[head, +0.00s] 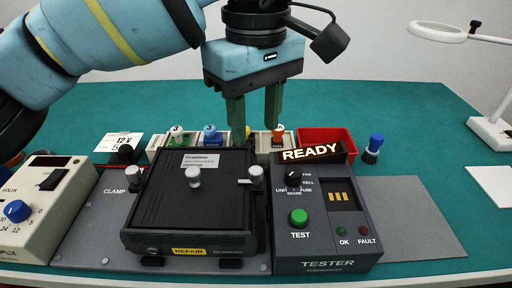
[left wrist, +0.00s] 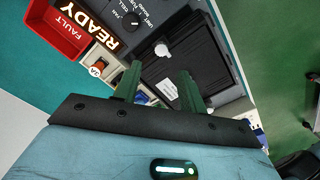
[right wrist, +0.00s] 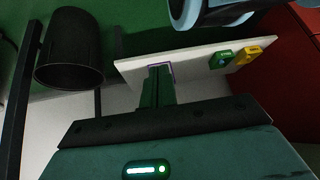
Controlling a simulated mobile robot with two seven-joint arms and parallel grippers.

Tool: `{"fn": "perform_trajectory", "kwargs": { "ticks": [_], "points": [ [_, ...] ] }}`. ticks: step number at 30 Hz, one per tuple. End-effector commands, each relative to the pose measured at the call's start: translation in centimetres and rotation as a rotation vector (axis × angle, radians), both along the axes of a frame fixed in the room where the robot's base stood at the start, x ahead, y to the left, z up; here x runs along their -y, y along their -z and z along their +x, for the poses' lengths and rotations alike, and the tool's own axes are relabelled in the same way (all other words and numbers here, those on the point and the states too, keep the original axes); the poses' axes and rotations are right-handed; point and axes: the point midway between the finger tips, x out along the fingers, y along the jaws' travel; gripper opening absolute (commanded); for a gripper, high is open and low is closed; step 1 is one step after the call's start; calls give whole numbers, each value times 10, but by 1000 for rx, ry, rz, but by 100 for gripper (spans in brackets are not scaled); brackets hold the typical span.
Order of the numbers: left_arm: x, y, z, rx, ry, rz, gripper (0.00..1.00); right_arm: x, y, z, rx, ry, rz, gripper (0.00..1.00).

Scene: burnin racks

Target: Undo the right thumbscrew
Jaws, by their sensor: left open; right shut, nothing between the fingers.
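The black unit (head: 190,215) sits on a grey plate with a yellow REPAIR label on its front. A silver screw knob (head: 256,174), with a small crossbar, stands at its right edge beside the tester; this is the right thumbscrew. It appears to be the pale knob (left wrist: 162,50) in the left wrist view. Another silver knob (head: 193,177) stands mid-top and one (head: 133,174) at the left edge. My left gripper (head: 254,115) is open and empty, pointing down above and behind the unit. My right gripper (right wrist: 158,88) is shut and empty, away from the unit.
The tester (head: 325,220) with a lit READY sign stands right of the unit. A power supply (head: 45,215) is at left. Behind are coloured fuse bins, a red tray (head: 327,136) and a blue-handled tool (head: 374,145). A dark cup (right wrist: 70,50) is near my right gripper.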

Motion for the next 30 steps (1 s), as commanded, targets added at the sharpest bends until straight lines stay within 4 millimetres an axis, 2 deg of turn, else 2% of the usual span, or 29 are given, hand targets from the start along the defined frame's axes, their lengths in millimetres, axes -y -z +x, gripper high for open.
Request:
{"fn": "perform_trajectory", "kwargs": {
  "ticks": [3,7,18,24,30],
  "points": [
    [0,2,0,-2,0,0,41,0,5,-14,-32,1,-2,0],
    [0,13,0,-5,-1,0,41,-1,7,-20,-44,4,0,0],
    [0,65,-1,-6,0,-2,41,-3,8,-9,-24,12,5,0],
    [0,78,0,-3,-1,-2,41,-3,8,-5,-15,10,4,0],
    [0,79,0,-4,-1,-3,41,-1,8,-6,-16,4,0,0]
  ]
}}
